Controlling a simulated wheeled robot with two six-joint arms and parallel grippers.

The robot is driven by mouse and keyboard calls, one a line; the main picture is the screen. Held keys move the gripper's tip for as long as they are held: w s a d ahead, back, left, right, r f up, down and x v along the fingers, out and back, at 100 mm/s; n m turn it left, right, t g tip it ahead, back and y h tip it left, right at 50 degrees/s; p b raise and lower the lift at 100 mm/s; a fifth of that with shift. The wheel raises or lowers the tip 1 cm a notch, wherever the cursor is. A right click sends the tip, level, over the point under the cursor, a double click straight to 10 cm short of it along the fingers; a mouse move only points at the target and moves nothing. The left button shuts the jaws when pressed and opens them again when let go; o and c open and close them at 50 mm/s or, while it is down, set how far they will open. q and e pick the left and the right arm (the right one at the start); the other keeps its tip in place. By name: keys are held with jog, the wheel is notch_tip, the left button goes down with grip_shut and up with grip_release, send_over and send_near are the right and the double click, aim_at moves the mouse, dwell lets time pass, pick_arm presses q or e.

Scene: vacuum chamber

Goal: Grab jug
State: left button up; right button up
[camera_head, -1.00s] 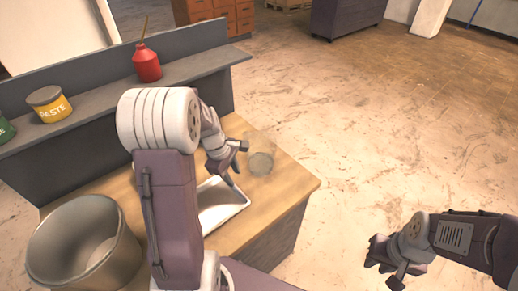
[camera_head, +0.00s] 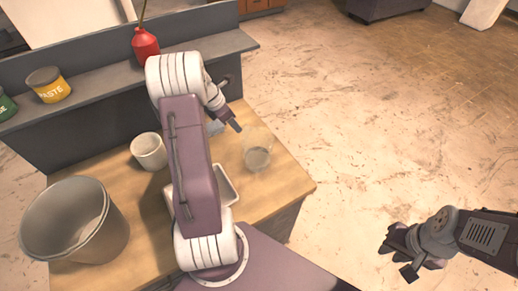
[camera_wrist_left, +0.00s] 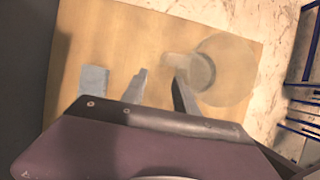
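A clear glass jug (camera_head: 257,156) stands near the right edge of the wooden worktop. In the left wrist view the jug (camera_wrist_left: 226,70) lies just beyond the fingertips, up and to the right, with what looks like its handle toward the gripper. My left gripper (camera_head: 236,125) is above the worktop, just left of the jug. In the wrist view its fingers (camera_wrist_left: 160,82) are apart with nothing clearly between them; whether one touches the jug is unclear. My right gripper (camera_head: 397,256) hangs at the right, away from the worktop, open and empty.
A red oil can (camera_head: 146,45) and a paste tin (camera_head: 48,86) stand on the shelf.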

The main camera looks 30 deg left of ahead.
aim_at(255, 149)
pick_arm(q)
jog(key=x, duration=0.8)
jog(key=shift+w+d+p, duration=0.1)
jog(key=shift+d+p, duration=0.05)
jog(key=shift+p, duration=0.15)
jog(key=shift+w+f, duration=0.3)
jog(key=shift+f, duration=0.15)
jog(key=shift+s, duration=0.15)
grip_shut()
dwell(0.4)
